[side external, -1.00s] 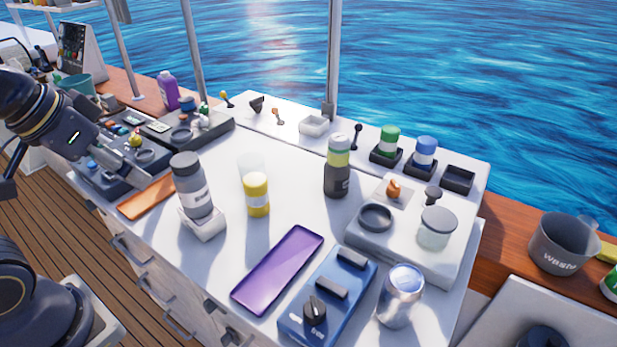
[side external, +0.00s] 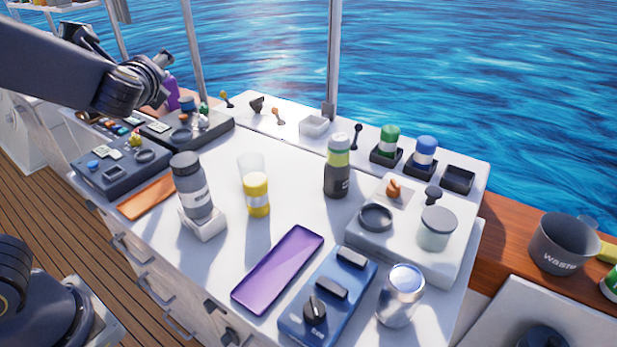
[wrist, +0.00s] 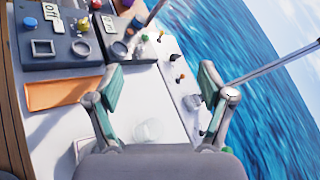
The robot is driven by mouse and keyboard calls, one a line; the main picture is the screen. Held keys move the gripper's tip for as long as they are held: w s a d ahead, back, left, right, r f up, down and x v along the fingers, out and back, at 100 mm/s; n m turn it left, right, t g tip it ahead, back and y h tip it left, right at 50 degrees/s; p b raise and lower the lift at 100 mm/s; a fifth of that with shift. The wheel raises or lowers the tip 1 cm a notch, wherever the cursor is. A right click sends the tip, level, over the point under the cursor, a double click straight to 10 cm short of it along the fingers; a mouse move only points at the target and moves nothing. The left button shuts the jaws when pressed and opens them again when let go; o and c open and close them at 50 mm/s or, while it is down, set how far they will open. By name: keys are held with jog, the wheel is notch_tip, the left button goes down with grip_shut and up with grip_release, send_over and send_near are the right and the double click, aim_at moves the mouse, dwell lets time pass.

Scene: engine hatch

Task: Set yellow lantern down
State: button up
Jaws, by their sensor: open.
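The yellow lantern, a yellow and white cylinder (side external: 257,195), stands upright on the white worktop (side external: 280,230) in the side view, just in front of a clear cup (side external: 251,163). My gripper (wrist: 158,75) is open and empty in the wrist view, its two green-padded fingers spread wide. In the side view my gripper (side external: 164,63) is high at the upper left, well apart from the lantern. I cannot make out the lantern in the wrist view, where the clear cup (wrist: 148,130) shows low between the fingers.
A grey bottle (side external: 192,186) on a white stand is left of the lantern. A dark green-banded bottle (side external: 338,165) is to its right. Green (side external: 388,139) and blue (side external: 425,152) lanterns sit in black holders beside an empty holder (side external: 457,179). A purple tray (side external: 278,268) lies in front.

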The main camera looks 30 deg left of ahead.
jog(key=w+d+m+t+h, duration=0.3)
jog(key=w+d+m+t, duration=0.3)
jog(key=m, duration=0.3)
jog(key=m+t+h, duration=0.1)
jog(key=m+h, duration=0.3)
jog(key=m, duration=0.3)
send_over(251, 204)
jog(key=w, duration=0.2)
notch_tip(251, 204, down, 3)
jog(key=shift+n+t, duration=0.3)
jog(key=shift+n, duration=0.1)
notch_tip(251, 204, down, 20)
jog(key=shift+s+a, duration=0.1)
notch_tip(251, 204, down, 7)
jog(key=shift+r, duration=0.1)
jog(key=shift+x, duration=1.05)
jog(key=shift+w+a, duration=0.15)
jog(key=shift+w, duration=0.3)
jog(key=c, duration=1.4)
